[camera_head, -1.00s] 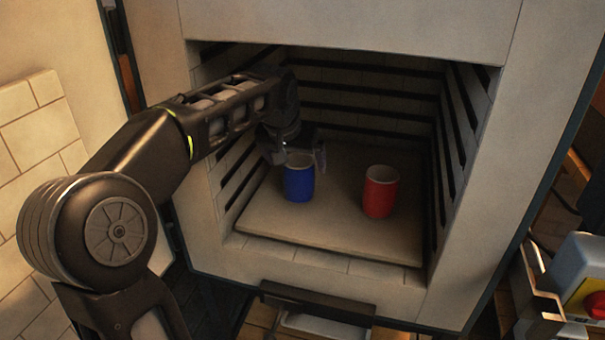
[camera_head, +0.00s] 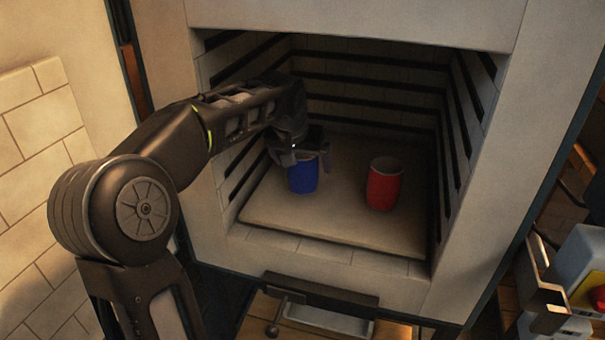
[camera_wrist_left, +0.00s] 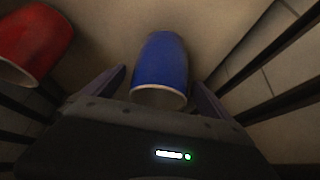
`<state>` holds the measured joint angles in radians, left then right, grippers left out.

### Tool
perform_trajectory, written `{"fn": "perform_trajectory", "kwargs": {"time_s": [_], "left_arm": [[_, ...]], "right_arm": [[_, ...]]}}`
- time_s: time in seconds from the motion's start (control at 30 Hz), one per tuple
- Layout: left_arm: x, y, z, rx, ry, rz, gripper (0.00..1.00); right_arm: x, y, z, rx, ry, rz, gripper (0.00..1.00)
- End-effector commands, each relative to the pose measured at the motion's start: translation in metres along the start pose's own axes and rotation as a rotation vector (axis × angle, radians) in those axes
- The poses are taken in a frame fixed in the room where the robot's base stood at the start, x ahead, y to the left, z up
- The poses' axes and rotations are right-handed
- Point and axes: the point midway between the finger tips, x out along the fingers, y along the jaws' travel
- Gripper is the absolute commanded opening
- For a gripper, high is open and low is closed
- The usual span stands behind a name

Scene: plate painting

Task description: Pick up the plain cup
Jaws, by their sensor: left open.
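A blue cup (camera_head: 303,178) stands upright on the kiln shelf, left of a red cup (camera_head: 384,186). Both look single-coloured here; I cannot tell which one is the plain cup. My left gripper (camera_head: 302,157) is open at the blue cup, with a finger on either side of its upper part. In the left wrist view the blue cup (camera_wrist_left: 161,66) lies between the two spread fingers, its pale rim towards the gripper body. The red cup (camera_wrist_left: 32,42) is at the upper left there, outside the fingers. My right gripper is not in view.
The kiln shelf (camera_head: 330,226) is bare around the cups. Slotted brick walls (camera_head: 465,120) close in on the left, right and back, and the left wall is near my arm. A box with a red button (camera_head: 590,290) is outside at the lower right.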

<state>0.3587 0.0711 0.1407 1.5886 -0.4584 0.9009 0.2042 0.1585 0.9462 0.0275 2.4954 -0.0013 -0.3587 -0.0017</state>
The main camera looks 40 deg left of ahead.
Motion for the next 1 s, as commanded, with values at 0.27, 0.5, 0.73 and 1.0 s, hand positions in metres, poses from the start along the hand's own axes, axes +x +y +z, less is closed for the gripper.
{"fn": "perform_trajectory", "kwargs": {"time_s": [0.27,0.5,0.73,1.0], "left_arm": [[0.033,0.000,0.001,0.000,-0.001,0.001,0.96],[0.032,0.000,0.000,0.000,0.000,0.001,0.96],[0.032,0.000,0.000,0.000,0.000,0.001,0.96],[0.032,0.000,0.000,0.000,0.000,0.001,0.83]], "right_arm": [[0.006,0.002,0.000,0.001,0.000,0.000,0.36],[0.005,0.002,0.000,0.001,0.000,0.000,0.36],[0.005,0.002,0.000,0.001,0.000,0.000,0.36],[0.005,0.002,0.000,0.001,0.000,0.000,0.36]]}}
